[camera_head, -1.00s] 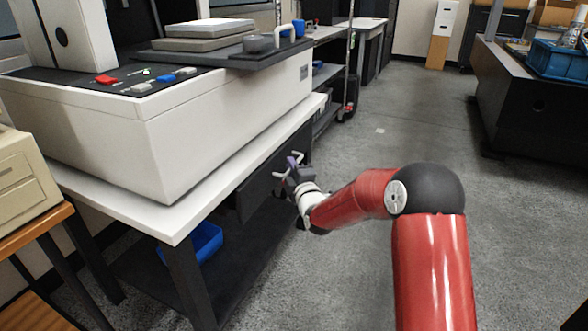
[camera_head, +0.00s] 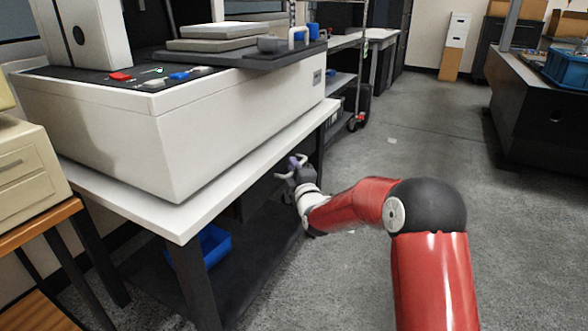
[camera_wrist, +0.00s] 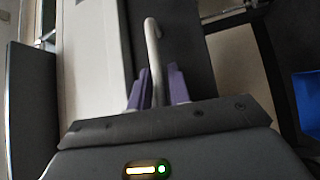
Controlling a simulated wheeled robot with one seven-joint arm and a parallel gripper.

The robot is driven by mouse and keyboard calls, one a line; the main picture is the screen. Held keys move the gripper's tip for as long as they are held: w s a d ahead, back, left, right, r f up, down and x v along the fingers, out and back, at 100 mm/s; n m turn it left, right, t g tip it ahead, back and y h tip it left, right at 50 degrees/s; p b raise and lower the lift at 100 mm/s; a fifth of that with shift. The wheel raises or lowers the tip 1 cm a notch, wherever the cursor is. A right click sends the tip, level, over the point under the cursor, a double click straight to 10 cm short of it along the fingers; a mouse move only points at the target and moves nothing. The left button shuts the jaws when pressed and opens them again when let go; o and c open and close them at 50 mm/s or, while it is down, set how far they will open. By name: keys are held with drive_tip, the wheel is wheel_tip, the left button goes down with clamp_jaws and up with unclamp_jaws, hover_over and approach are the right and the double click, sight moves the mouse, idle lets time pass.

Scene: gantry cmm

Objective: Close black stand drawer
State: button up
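The black stand drawer (camera_head: 262,190) sits under the white tabletop, dark and partly hidden by shadow and my arm. Its front shows as a dark panel in the wrist view (camera_wrist: 188,45). The drawer's pale bar handle (camera_wrist: 153,45) runs between my gripper's purple fingers. My gripper (camera_wrist: 157,87) is drawn in close around the handle and looks shut on it. In the head view my gripper (camera_head: 294,168) is at the drawer front, just below the table edge. How far the drawer stands out is hard to tell.
A white measuring machine (camera_head: 215,125) stands on the white tabletop (camera_head: 150,208). A blue bin (camera_head: 215,245) is on the lower shelf. A beige drawer unit (camera_head: 28,170) stands at left. The grey floor to the right is open, with a dark bench (camera_head: 540,110) beyond.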

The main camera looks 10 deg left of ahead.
drive_tip(key=v, duration=0.7)
drive_tip(key=shift+s+b, duration=0.35)
drive_tip(key=shift+b, duration=0.1)
drive_tip(key=shift+d, duration=0.15)
drive_tip(key=s+d+r+m+g+h+p, duration=0.1)
drive_tip(key=s+d+r+m+g+h, duration=0.3)
drive_tip(key=s+d, duration=0.3)
drive_tip(key=s+d+r+m+g+h+p, duration=0.1)
drive_tip(key=s+d+r+m+g+h, duration=0.1)
drive_tip(key=s+d+r+m, duration=0.35)
drive_tip(key=s+d+f+m+g+h+p, duration=0.1)
drive_tip(key=s+d+m+g, duration=0.2)
drive_tip(key=s, duration=1)
drive_tip(key=s+d+f+m+g+h+p, duration=0.1)
drive_tip(key=s+d+m, duration=0.5)
drive_tip(key=s, duration=0.8)
drive_tip(key=f+m+g, duration=0.1)
drive_tip(key=m+g, duration=0.1)
drive_tip(key=m, duration=0.1)
drive_tip(key=shift+d, duration=0.35)
